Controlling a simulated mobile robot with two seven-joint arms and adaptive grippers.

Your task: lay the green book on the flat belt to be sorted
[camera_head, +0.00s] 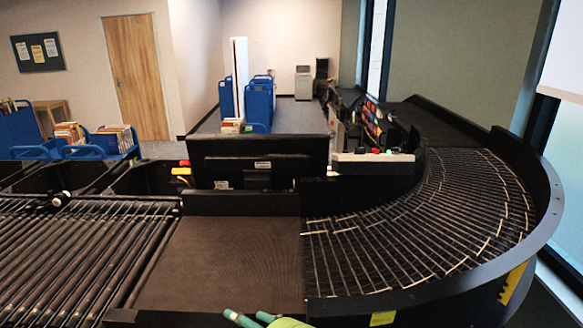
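The flat belt (225,262) is a dark, brownish flat section in the lower middle of the head view, and its visible surface is bare. At the bottom edge, in front of the belt, two teal rounded ends (241,319) and a bright lime-green piece (287,323) poke into view. They are cut off by the frame, and I cannot tell whether they belong to the green book or to something else. No whole book shows there. Neither my left nor my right gripper can be made out.
A dark monitor (258,160) stands behind the belt. Blue carts (258,105) with books stand farther back.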

